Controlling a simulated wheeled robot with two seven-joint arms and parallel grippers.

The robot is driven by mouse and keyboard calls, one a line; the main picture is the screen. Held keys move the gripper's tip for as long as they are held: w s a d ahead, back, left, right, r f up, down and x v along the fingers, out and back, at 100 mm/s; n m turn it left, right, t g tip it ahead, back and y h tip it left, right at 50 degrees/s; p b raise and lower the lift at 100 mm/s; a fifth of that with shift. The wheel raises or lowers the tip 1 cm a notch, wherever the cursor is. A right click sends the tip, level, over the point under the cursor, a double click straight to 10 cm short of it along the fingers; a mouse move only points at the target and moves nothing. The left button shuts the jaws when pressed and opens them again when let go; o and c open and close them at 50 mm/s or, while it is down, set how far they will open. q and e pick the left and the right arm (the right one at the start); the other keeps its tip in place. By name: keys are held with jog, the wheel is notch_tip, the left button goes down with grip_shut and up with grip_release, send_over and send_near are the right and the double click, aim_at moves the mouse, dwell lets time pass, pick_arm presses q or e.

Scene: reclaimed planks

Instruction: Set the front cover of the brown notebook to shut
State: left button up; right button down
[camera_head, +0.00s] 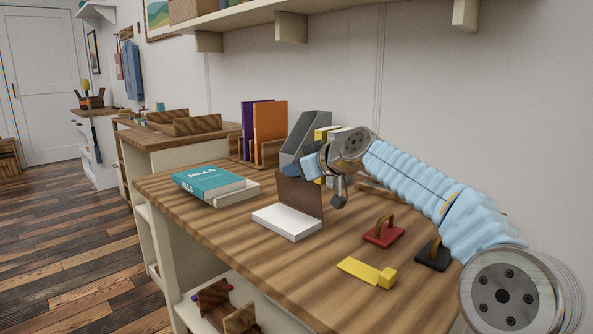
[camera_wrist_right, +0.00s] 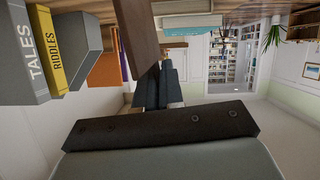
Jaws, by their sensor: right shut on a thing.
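The brown notebook lies on the wooden desk with its white pages (camera_head: 286,222) facing up. Its brown front cover (camera_head: 302,197) stands up steeply at the back edge of the pages, so the notebook is open. My right gripper (camera_head: 295,170) is at the top edge of the cover and is shut on it. In the right wrist view the dark fingers (camera_wrist_right: 158,88) meet the brown cover (camera_wrist_right: 134,42), which hides part of what is behind. My left gripper is not in view.
A grey magazine file (camera_head: 304,136) and upright books stand behind. A red handled block (camera_head: 383,234), a black one (camera_head: 433,254) and a yellow object (camera_head: 368,272) lie to the right.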

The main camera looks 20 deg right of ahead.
jog(key=shift+f, duration=0.2)
jog(key=c, duration=1.3)
grip_release()
jog(key=shift+c, duration=0.2)
jog(key=shift+r, duration=0.1)
jog(key=b+v, duration=0.2)
jog(key=v, duration=1.1)
jog(key=shift+s, duration=0.3)
jog(key=shift+d+r, duration=0.1)
